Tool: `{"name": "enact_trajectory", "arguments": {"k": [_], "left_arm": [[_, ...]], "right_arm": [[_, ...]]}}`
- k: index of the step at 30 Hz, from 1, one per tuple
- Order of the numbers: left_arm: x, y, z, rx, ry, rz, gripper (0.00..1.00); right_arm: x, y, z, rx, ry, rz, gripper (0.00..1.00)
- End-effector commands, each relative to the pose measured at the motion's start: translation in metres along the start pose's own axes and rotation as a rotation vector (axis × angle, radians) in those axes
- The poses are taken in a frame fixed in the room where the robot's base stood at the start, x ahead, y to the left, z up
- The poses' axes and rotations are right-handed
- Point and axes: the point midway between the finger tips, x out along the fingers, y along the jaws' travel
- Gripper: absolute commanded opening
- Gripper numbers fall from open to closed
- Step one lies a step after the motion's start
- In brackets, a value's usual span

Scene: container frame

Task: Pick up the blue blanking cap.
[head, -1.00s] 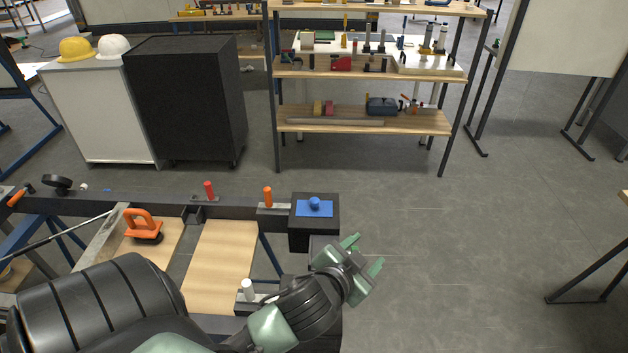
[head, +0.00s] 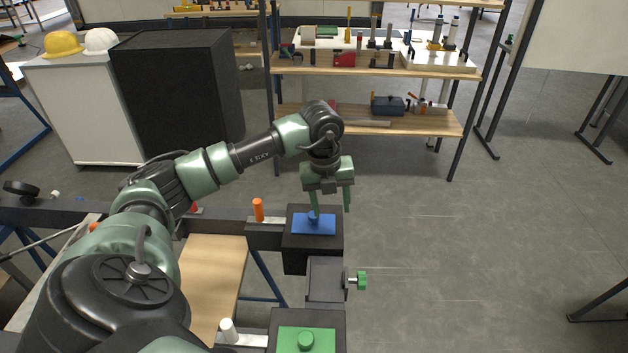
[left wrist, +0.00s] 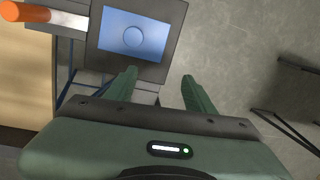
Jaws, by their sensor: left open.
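The blue blanking cap (head: 324,228), a flat square plate with a round knob, lies on a black block at the end of the dark frame. My left gripper (head: 330,208) points down over the cap, its two green fingers apart and empty. In the head view the left finger overlaps the knob, and the other finger is to the right. In the left wrist view the cap (left wrist: 134,36) lies ahead of the fingertips (left wrist: 160,75), nearer the left finger. I cannot tell the exact height gap. My right gripper is not in view.
A green cap (head: 306,340) sits on a nearer black block. An orange handle (head: 258,210) stands just left of the blue cap, and a white peg (head: 228,331) nearer me. A green knob (head: 362,281) sticks out right. Open floor lies right; a shelf (head: 378,122) stands behind.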

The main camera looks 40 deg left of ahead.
Motion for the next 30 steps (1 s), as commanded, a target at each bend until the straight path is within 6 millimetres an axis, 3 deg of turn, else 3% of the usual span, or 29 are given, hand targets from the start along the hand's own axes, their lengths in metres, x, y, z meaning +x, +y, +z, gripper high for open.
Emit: {"name": "enact_trajectory", "arguments": {"k": [3, 6, 21, 30], "left_arm": [[-0.009, 0.03, 0.022, -0.067, -0.052, 0.107, 0.54], [-0.006, 0.039, 0.027, -0.085, -0.063, 0.138, 0.54], [0.056, 0.047, 0.036, -0.083, -0.06, 0.137, 0.54], [0.064, 0.048, 0.037, -0.082, -0.062, 0.135, 0.54]], "right_arm": [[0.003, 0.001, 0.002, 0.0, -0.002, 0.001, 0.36], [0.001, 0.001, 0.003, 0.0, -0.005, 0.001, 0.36], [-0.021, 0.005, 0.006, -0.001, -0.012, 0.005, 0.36], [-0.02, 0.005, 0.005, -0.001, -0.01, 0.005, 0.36]]}}
